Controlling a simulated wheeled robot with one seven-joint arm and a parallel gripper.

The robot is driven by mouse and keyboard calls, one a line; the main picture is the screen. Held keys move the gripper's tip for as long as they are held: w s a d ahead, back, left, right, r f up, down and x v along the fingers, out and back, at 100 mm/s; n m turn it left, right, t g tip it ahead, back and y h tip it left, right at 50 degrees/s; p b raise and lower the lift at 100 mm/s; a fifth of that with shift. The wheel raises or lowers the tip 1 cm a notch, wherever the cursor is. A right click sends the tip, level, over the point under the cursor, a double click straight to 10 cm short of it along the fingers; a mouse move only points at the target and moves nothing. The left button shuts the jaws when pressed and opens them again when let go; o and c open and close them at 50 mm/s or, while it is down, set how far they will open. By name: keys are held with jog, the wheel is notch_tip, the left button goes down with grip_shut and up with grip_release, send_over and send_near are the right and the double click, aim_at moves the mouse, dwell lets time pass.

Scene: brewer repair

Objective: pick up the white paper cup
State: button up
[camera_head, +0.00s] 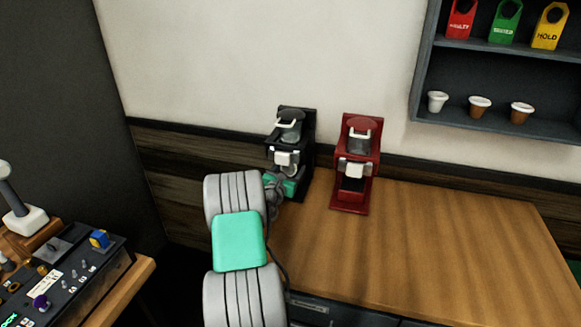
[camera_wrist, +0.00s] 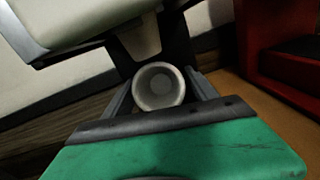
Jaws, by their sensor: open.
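A white paper cup (camera_wrist: 160,86) shows in the wrist view from above, its round open mouth facing the camera. It stands at the black brewer (camera_head: 292,150), below the brewer's spout. My gripper (camera_wrist: 161,92) is open, with one grey finger at each side of the cup. The gaps are small, and I cannot tell whether a finger touches it. Another small white cup (camera_head: 437,101) stands on the wall shelf.
A red brewer (camera_head: 356,165) stands right of the black one on the wooden counter (camera_head: 430,245). The counter's right part is clear. The wall shelf (camera_head: 500,121) holds two brown cups and coloured tags. A control panel (camera_head: 65,275) is at the left.

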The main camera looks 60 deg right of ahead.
jog(key=c, duration=1.1)
